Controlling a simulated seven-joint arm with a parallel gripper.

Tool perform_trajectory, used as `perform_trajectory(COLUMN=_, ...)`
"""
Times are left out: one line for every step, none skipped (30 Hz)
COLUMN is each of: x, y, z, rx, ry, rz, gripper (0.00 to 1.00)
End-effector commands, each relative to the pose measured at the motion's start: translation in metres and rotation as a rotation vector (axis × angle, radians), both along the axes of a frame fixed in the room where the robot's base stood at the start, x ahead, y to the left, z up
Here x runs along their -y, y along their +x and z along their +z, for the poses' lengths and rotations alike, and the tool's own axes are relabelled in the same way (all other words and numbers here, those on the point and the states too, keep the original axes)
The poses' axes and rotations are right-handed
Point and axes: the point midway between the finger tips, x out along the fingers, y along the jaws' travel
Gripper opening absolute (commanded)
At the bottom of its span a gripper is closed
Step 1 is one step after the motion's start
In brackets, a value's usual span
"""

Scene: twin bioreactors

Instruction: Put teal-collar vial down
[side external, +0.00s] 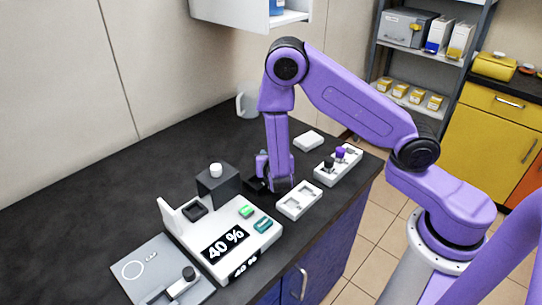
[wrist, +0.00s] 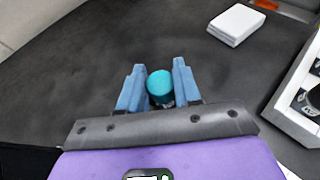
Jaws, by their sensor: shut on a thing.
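The teal-collar vial shows its round teal top (wrist: 160,84) in the wrist view, between the two blue fingers of my gripper (wrist: 158,88). The gripper is shut on it. The lower part of the vial is mostly hidden by the fingers and the gripper body. In the side external view my gripper (side external: 264,172) points down low over the dark counter (side external: 110,195), left of the white two-recess tray. The vial cannot be made out there. I cannot tell whether its base touches the counter.
A white two-recess tray (side external: 299,201) lies close to the gripper. A white rack (side external: 325,177) with dark- and purple-topped vials stands behind it, near a white block (side external: 308,140). A dark box (side external: 218,188) and a white "40 %" device (side external: 187,240) stand left.

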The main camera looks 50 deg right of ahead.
Motion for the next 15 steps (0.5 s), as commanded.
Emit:
perform_trajectory(x=-0.0001, y=0.0002, z=0.0002, rx=0.002, ry=0.000, rz=0.001, gripper=0.04)
perform_trajectory(x=-0.0001, y=0.0001, z=0.0003, rx=0.002, ry=0.000, rz=0.001, gripper=0.04)
perform_trajectory(x=-0.0001, y=0.0001, z=0.0003, rx=0.002, ry=0.000, rz=0.001, gripper=0.04)
perform_trajectory(x=-0.0001, y=0.0001, z=0.0003, rx=0.001, ry=0.000, rz=0.001, gripper=0.04)
perform_trajectory(x=-0.0001, y=0.0001, z=0.0003, rx=0.000, ry=0.000, rz=0.000, gripper=0.04)
perform_trajectory(x=-0.0001, y=0.0000, z=-0.0001, rx=0.000, ry=0.000, rz=0.000, gripper=0.04)
perform_trajectory(x=-0.0001, y=0.0000, z=-0.0006, rx=0.000, ry=0.000, rz=0.000, gripper=0.04)
perform_trajectory(x=-0.0001, y=0.0000, z=-0.0014, rx=0.000, ry=0.000, rz=0.000, gripper=0.04)
perform_trajectory(x=-0.0001, y=0.0000, z=-0.0025, rx=-0.001, ry=-0.001, rz=0.000, gripper=0.04)
perform_trajectory(x=-0.0002, y=0.0001, z=-0.0033, rx=-0.001, ry=-0.001, rz=0.000, gripper=0.04)
perform_trajectory(x=-0.0001, y=0.0001, z=-0.0028, rx=0.000, ry=0.000, rz=0.001, gripper=0.43)
perform_trajectory(x=-0.0002, y=0.0001, z=-0.0027, rx=0.000, ry=0.000, rz=0.001, gripper=0.56)
perform_trajectory(x=-0.0002, y=0.0001, z=-0.0027, rx=0.000, ry=0.000, rz=0.001, gripper=0.58)
perform_trajectory(x=-0.0002, y=0.0001, z=-0.0027, rx=0.000, ry=0.000, rz=0.001, gripper=0.58)
perform_trajectory(x=-0.0002, y=0.0001, z=-0.0027, rx=0.000, ry=0.000, rz=0.000, gripper=0.58)
